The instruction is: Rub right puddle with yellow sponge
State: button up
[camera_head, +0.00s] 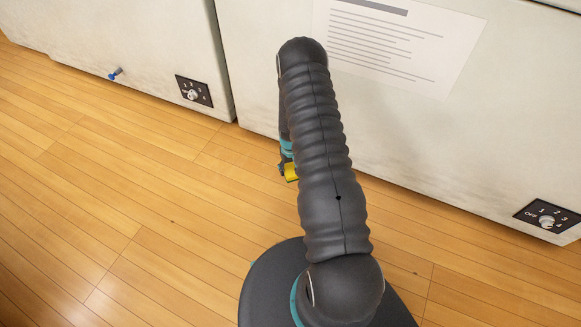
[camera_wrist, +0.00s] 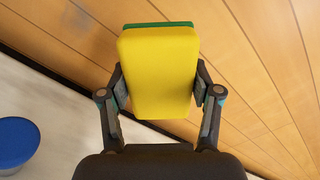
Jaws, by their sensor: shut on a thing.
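The yellow sponge (camera_wrist: 158,75) with a green layer along its far edge fills the middle of the wrist view. My gripper (camera_wrist: 160,92) is shut on it, one finger pressed against each side. In the head view a small yellow part of the sponge (camera_head: 291,172) shows beside my arm, which hides most of it and most of the gripper. The sponge is held above the wooden floor, apart from it as far as I can tell.
White cabinet fronts (camera_head: 420,140) stand along the back, with a dial panel (camera_head: 194,91) at left, another dial (camera_head: 547,217) at right and a small blue knob (camera_head: 115,73). A blue round thing (camera_wrist: 16,141) is at lower left in the wrist view. The floor at left (camera_head: 120,190) is clear.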

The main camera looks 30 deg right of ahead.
jog(key=shift+f+b, duration=1.05)
jog(key=shift+f, duration=1.65)
jog(key=shift+f+b, duration=1)
jog(key=shift+f, duration=0.1)
jog(key=shift+s, duration=0.1)
